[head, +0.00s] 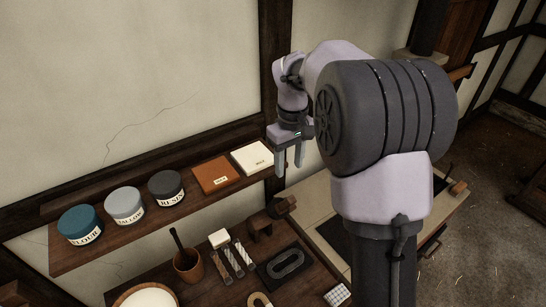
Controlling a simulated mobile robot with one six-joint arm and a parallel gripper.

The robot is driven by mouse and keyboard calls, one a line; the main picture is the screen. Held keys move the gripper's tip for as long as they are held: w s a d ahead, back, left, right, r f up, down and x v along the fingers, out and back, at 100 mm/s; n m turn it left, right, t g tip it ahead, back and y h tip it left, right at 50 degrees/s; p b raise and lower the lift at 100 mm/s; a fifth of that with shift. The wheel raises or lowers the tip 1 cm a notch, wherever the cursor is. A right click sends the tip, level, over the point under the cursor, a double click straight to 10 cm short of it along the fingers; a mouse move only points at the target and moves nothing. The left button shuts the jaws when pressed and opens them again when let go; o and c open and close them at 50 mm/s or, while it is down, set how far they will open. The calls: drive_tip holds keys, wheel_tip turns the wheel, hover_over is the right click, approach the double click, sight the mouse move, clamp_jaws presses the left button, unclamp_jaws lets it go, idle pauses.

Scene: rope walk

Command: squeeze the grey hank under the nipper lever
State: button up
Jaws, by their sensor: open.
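A grey oval loop (288,263), which looks like the grey hank, lies on a dark square plate on the bench at lower middle. My gripper (290,163) is raised near the wall, above and behind the loop and well apart from it. Its two fingers point down, open, with nothing between them. I cannot make out the nipper lever for certain. A dark wooden fitting (262,226) stands on the bench behind the loop, and a thin dark rod with a wooden block (457,188) shows at the right. My arm hides much of the bench between.
The bench also holds a brown cup (188,267), several small sticks, a white bowl (146,297) and a cream loop (260,300).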

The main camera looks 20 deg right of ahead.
sight(287, 205)
wheel_tip(287, 205, down, 18)
drive_tip(key=shift+r, duration=0.15)
clamp_jaws()
idle(1.5)
